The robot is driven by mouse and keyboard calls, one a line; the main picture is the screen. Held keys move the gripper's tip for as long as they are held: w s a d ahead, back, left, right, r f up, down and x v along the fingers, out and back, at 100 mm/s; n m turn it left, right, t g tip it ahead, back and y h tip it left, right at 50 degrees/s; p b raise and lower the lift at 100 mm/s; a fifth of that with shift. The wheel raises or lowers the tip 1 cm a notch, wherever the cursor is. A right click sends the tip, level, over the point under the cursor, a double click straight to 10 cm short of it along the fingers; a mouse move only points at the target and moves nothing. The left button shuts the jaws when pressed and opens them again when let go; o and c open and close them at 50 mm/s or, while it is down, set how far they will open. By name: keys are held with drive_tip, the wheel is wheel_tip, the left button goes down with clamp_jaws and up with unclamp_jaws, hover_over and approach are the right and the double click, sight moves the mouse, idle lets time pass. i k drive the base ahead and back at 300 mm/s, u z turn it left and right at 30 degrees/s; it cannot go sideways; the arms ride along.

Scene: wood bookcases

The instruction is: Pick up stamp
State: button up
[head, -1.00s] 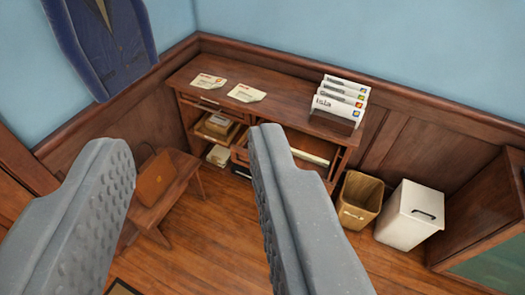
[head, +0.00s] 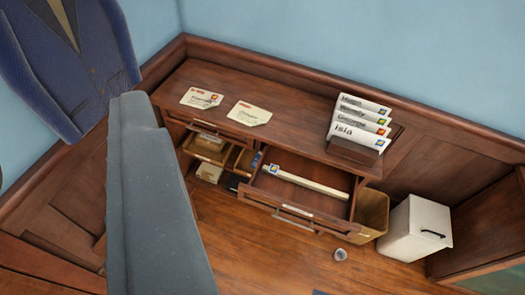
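A small white square with a blue picture, which looks like a stamp (head: 273,169), lies at the back left of the open desk drawer (head: 300,191). My gripper (head: 140,112) shows as one grey finger at the left of the head view. It is well left of the drawer, and no contact with the stamp shows. The other finger cannot be made out, so I cannot tell whether the gripper is open or holds anything.
On the desk (head: 285,132) lie a left envelope (head: 201,98) and a right envelope (head: 249,113). A brown bin (head: 372,207) and white bin (head: 416,228) stand to the right. A small round object (head: 340,254) lies on the floor.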

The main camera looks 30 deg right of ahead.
sight(273, 169)
drive_tip(key=z, duration=0.5)
drive_tip(key=i, duration=1.15)
drive_tip(key=z, duration=0.9)
